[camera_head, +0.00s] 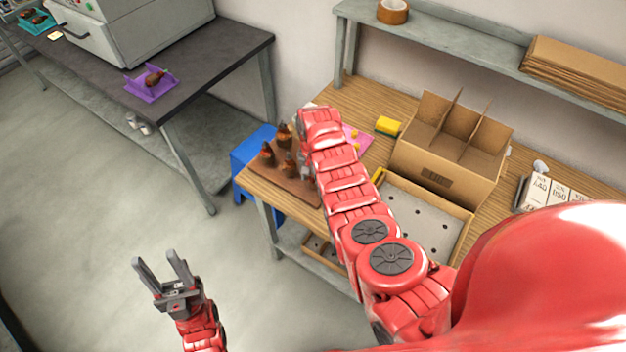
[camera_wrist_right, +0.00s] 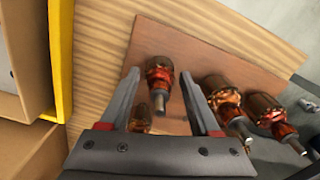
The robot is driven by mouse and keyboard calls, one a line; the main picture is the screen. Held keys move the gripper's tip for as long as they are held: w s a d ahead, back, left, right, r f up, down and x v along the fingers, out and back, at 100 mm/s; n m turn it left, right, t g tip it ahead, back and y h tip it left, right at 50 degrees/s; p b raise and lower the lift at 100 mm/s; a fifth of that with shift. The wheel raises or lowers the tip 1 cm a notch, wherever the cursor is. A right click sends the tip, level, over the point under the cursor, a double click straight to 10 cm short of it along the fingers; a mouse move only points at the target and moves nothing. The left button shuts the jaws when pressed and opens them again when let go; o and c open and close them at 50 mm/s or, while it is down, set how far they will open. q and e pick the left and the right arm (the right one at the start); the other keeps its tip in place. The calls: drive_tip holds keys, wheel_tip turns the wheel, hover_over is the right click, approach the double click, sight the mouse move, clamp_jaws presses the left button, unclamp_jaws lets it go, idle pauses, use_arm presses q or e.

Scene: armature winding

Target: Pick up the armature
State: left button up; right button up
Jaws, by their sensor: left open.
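Several armatures with dark cores and copper windings stand on a brown board (camera_head: 297,191) at the table's left end; one armature (camera_head: 267,156) shows in the head view. In the right wrist view, an armature (camera_wrist_right: 159,72) appears between the fingertips of my right gripper (camera_wrist_right: 158,78), with gaps on both sides. Two more armatures (camera_wrist_right: 222,92) (camera_wrist_right: 266,108) stand to the right, and another (camera_wrist_right: 140,122) is partly hidden by the left finger. My left gripper (camera_head: 160,257) is open and empty over the floor.
A dark table (camera_head: 205,75) at the left holds a purple tray (camera_head: 140,93) with an armature.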

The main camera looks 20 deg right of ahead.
clamp_jaws()
drive_tip(key=shift+r, duration=0.25)
